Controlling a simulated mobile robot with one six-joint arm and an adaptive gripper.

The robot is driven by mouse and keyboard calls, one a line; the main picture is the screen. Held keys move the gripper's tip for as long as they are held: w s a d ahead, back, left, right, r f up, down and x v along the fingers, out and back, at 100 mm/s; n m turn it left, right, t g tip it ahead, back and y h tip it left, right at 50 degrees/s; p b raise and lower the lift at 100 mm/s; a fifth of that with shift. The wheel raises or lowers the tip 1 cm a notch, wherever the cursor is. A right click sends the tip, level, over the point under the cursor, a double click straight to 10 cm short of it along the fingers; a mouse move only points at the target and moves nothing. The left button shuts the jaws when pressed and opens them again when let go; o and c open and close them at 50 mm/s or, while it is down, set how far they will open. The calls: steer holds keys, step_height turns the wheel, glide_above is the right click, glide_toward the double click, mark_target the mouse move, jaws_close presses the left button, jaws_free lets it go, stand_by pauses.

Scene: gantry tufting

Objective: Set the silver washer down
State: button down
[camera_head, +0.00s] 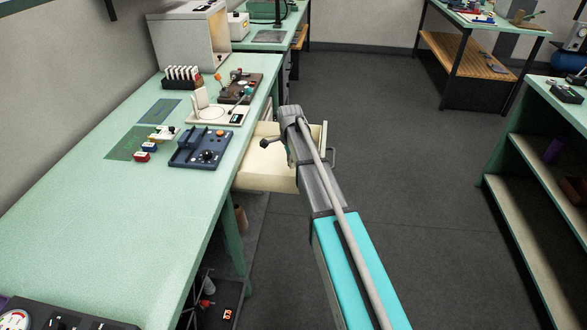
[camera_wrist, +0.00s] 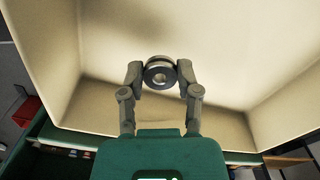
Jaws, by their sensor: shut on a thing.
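The silver washer (camera_wrist: 151,76) is a thick round ring with a centre hole, seen in the wrist view. My gripper (camera_wrist: 160,77) is shut on it, with one finger on each side. The washer is over the cream interior of an open drawer (camera_wrist: 105,30), and a soft shadow falls on the drawer floor. I cannot tell how far above the floor the washer is. In the head view my gripper (camera_head: 268,143) reaches over the same pulled-out drawer (camera_head: 262,178) beside the green bench.
The green bench (camera_head: 95,230) carries a blue control box (camera_head: 188,158), small coloured blocks (camera_head: 142,157) and other fixtures near the drawer. A shelf unit (camera_head: 515,180) stands at the right. The grey floor between is open. The drawer walls surround my gripper closely.

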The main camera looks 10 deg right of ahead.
mark_target(290, 173)
steer(key=shift+w+f+b, duration=0.5)
steer(key=shift+f+b, duration=0.2)
steer(key=shift+s+f+b, duration=0.1)
steer(key=shift+f+b, duration=1.25)
steer(key=shift+f, duration=0.15)
steer(key=shift+c, duration=1.6)
jaws_free()
steer(key=shift+r, duration=0.2)
step_height(290, 173, up, 12)
steer(key=p, duration=1.2)
